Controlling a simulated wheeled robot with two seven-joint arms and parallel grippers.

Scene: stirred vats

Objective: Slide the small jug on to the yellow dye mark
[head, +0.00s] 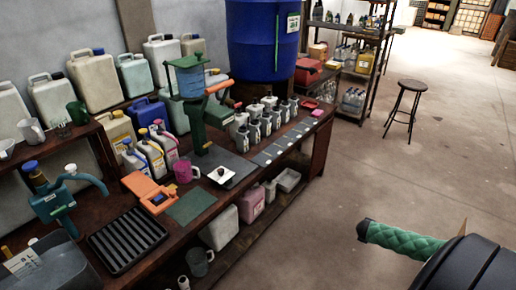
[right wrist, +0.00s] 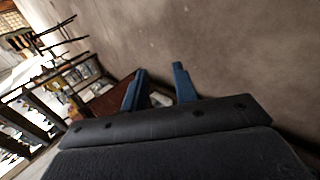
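Several small grey and white jugs (head: 262,116) stand in rows on the wooden bench (head: 318,125), below the big blue vat (head: 262,40). I cannot tell which of them is the task's jug. A row of dark square patches (head: 283,141) lies along the bench's front edge, before the jugs. No yellow dye mark can be made out at this size. In the right wrist view my right gripper (right wrist: 161,80) has its two blue fingers apart with nothing seen between them. It is away from the jugs. My left gripper is not in view.
A pink mug (head: 183,171), an orange device (head: 148,189), a black ribbed tray (head: 127,240) and a green stand (head: 194,125) occupy the nearer bench. Large canisters (head: 93,83) line the wall. A stool (head: 405,105) stands on the otherwise open floor at right.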

